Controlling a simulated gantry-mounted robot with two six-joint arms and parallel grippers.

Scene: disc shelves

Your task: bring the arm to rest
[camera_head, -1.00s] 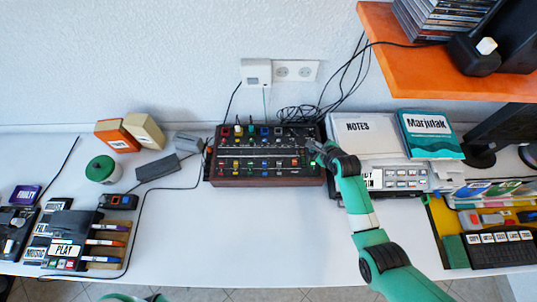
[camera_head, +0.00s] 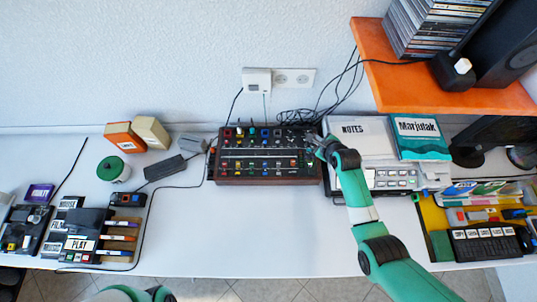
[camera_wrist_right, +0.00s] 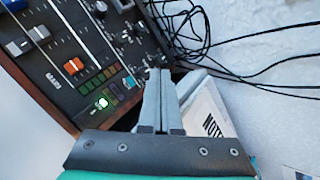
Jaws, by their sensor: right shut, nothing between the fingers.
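My right gripper (camera_head: 313,146) is over the right end of the dark mixing console (camera_head: 267,183) in the head view. In the right wrist view the same gripper (camera_wrist_right: 158,72) has its two fingers together with nothing between them, beside the console's edge. The console shows faders, knobs and coloured caps. I cannot tell whether the fingertips touch it. My left arm shows only as a green and black piece at the bottom edge of the head view; its gripper is out of sight.
Black cables (camera_head: 300,113) lie behind the console. A NOTES binder (camera_head: 357,128) and a Marjulak book (camera_head: 417,130) lie to its right. An orange shelf (camera_head: 400,88) with discs overhangs the right. A PLAY device (camera_head: 82,243) stands left. The front middle table is clear.

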